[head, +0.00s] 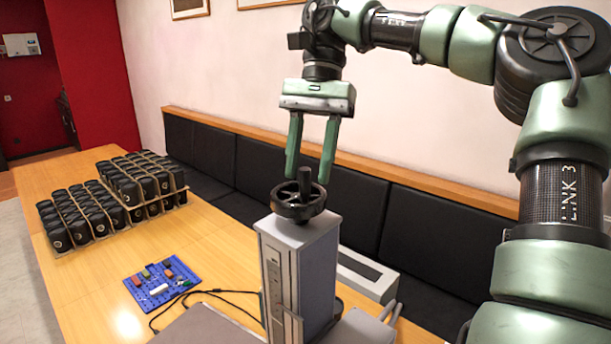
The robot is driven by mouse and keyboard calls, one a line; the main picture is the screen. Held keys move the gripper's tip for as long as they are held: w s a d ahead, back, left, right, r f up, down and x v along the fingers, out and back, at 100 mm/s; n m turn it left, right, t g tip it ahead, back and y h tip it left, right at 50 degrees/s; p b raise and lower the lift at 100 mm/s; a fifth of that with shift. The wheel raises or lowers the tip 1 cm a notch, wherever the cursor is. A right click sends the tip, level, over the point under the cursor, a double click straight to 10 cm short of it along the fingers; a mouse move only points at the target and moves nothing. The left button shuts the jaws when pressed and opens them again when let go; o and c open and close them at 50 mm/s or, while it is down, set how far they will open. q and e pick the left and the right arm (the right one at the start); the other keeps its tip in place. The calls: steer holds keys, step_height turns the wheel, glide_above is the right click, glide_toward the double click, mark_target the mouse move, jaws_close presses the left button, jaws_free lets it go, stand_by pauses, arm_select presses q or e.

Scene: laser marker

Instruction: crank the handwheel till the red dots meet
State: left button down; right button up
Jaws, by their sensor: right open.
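The black handwheel (299,207) sits on top of the grey column of the laser marker (297,262). Its crank knob (304,182) stands upright on the wheel's far side. My right gripper (308,180) points down over the wheel, its two green fingers apart, one on each side of the knob. I cannot tell whether the fingers touch the knob. No red dots show in this view. My left gripper is not in view.
A blue board (162,283) with small coloured blocks lies on the wooden table (100,310), with black cables beside it. Trays of black cups (110,197) stand at the back left. A black padded bench (350,205) runs behind.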

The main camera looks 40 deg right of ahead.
steer(key=shift+x, duration=0.95)
steer(key=shift+w+a+f, duration=0.1)
steer(key=shift+a+f, duration=0.1)
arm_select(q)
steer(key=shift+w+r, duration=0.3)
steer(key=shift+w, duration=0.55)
arm_select(e)
steer(key=shift+d, duration=0.1)
jaws_close()
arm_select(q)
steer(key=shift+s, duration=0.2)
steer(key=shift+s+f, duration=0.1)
